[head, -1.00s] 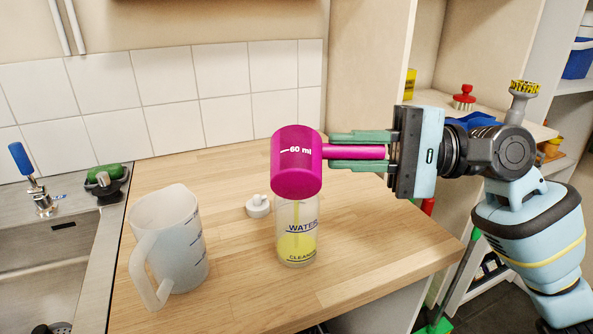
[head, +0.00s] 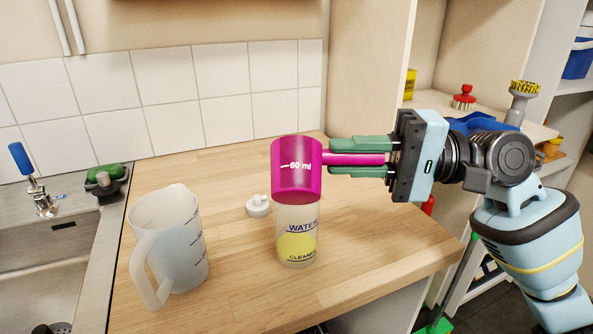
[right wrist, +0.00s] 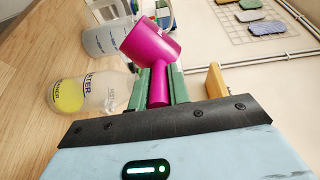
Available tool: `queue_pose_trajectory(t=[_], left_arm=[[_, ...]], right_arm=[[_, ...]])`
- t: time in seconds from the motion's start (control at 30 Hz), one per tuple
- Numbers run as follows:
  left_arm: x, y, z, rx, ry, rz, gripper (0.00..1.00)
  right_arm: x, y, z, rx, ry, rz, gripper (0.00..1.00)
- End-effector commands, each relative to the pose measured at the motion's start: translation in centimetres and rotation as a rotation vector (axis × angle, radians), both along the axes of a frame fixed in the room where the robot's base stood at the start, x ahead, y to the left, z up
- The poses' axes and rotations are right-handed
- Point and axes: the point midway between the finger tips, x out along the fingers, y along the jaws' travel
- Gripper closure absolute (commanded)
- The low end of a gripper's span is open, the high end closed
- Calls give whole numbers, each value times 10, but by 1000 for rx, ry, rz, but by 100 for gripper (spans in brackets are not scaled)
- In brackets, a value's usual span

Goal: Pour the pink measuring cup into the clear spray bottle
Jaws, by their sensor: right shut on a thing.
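The pink measuring cup (head: 296,175), marked 60 ml, is directly above the mouth of the clear spray bottle (head: 298,220) and hides it in the head view. My right gripper (head: 340,157) is shut on the cup's handle, to the right of the bottle. The cup (right wrist: 150,42) and the bottle (right wrist: 105,90) also show in the right wrist view. The bottle stands upright on the counter, with WATER and CLEANER marks and yellow liquid in its lower part. No stream shows now. The cup's contents are hidden. My left gripper is out of view.
A white spray cap (head: 258,206) lies on the wooden counter (head: 230,295) behind and left of the bottle. A translucent pitcher (head: 170,245) stands to the left. The sink (head: 40,270) is at the far left. The counter's right side is clear.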

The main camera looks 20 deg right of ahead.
Motion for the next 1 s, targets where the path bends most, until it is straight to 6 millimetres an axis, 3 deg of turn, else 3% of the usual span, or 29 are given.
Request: queue_pose_trajectory(t=[0.27, 0.63, 1.0], left_arm=[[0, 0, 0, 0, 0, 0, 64], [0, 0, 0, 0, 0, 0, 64], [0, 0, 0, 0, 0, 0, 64]], right_arm=[[0, 0, -1, -12, -34, 0, 100], [-6, 2, -9, -108, -283, 0, 100], [-30, 12, -44, -203, -528, 1, 100]])
